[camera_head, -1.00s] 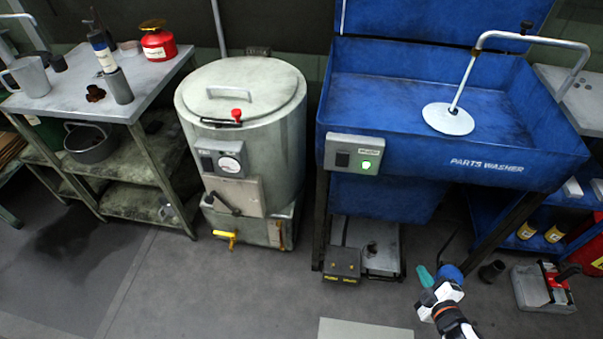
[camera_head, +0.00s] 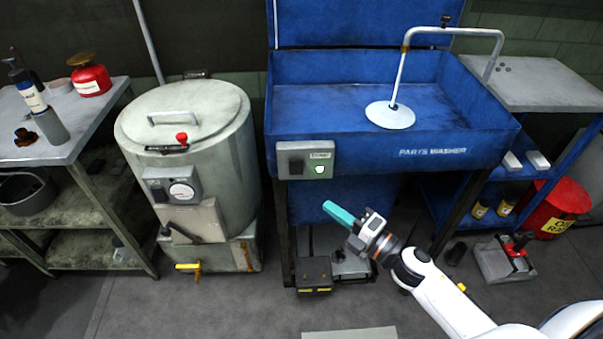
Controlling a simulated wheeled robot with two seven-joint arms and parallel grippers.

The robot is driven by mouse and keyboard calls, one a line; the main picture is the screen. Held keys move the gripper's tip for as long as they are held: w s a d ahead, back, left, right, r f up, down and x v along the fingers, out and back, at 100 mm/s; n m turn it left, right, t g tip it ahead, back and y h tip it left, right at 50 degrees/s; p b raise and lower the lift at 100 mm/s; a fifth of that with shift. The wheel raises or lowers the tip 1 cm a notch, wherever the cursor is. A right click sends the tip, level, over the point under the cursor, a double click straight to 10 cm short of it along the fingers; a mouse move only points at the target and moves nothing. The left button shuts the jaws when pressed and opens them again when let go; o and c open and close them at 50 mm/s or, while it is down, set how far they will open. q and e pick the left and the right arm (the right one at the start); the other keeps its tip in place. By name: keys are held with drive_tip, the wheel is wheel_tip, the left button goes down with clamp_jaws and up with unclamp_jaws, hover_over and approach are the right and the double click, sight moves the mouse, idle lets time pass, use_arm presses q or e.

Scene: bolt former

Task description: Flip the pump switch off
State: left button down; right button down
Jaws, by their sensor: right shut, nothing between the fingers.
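The pump switch box (camera_head: 306,160) is a grey panel on the front of the blue parts washer (camera_head: 400,155). It carries a dark rocker switch (camera_head: 296,166) on its left and a lit pale green lamp (camera_head: 320,170) on its right. My right gripper (camera_head: 339,213) has teal fingertips, which are shut and empty. In the picture it is below and slightly right of the switch box, apart from it, pointing up and left. The rocker's exact tilt is too small to tell. My left gripper is not in view.
A round grey tank (camera_head: 188,125) with a lid and its own control box (camera_head: 172,186) stands left of the washer. A metal shelf table (camera_head: 85,130) is at far left. A pedal box (camera_head: 314,275) sits on the floor under the washer. A red bin (camera_head: 560,208) is at right.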

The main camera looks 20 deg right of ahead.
drive_tip(key=p, duration=0.1)
approach(292, 164)
drive_tip(key=a, duration=0.4)
drive_tip(key=w, duration=0.5)
drive_tip(key=shift+w+d+r+p, duration=0.1)
drive_tip(key=shift+w+d+p, duration=0.05)
drive_tip(key=shift+d+p, duration=0.15)
drive_tip(key=shift+w+d+r, duration=0.1)
drive_tip(key=shift+w+r, duration=0.1)
